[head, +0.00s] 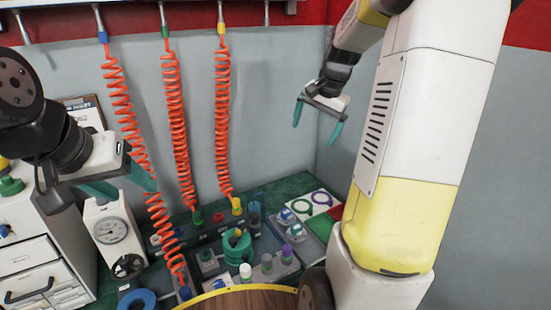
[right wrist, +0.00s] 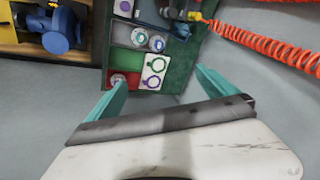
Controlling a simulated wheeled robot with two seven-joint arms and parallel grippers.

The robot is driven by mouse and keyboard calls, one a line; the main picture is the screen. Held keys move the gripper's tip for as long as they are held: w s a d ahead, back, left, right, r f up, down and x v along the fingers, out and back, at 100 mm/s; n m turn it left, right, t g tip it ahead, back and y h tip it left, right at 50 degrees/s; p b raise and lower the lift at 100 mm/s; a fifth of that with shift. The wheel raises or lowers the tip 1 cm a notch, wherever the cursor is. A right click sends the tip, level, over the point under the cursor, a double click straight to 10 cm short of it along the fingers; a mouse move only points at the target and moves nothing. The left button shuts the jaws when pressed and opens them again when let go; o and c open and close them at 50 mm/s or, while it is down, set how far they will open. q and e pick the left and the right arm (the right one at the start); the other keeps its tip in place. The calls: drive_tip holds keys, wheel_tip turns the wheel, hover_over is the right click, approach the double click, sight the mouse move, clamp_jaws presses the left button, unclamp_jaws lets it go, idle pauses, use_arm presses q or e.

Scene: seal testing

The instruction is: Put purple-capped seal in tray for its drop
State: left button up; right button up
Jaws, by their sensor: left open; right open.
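A purple-capped seal (head: 287,252) stands upright in a dark rack among other capped pieces, in the lower middle of the head view. To its right is a sectioned tray area with a white card (head: 314,203) bearing a green ring and a purple ring. The card also shows in the right wrist view (right wrist: 153,72). My left gripper (head: 122,187) is open and empty at the left, in front of a coiled hose. My right gripper (head: 318,124) is open and empty, high above the bench near the wall corner. Neither gripper touches the seal.
Several orange coiled hoses (head: 177,130) hang to the bench. A white-capped piece (head: 246,272) and a green ringed fixture (head: 238,246) stand left of the seal. A dial gauge (head: 110,230) and white drawers (head: 40,270) are at left. A red section (right wrist: 122,80) adjoins the card.

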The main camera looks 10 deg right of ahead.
drive_tip(key=s+a+r+n+t, duration=0.1)
drive_tip(key=s+a+r+n, duration=0.1)
drive_tip(key=s+a+n, duration=0.2)
drive_tip(key=s+a+r+n+t+y, duration=0.1)
drive_tip(key=s+a+n, duration=0.4)
drive_tip(key=s+a, duration=0.6)
drive_tip(key=shift+s+r+n+t, duration=0.3)
drive_tip(key=shift+s+r, duration=0.25)
drive_tip(key=shift+s, duration=3.35)
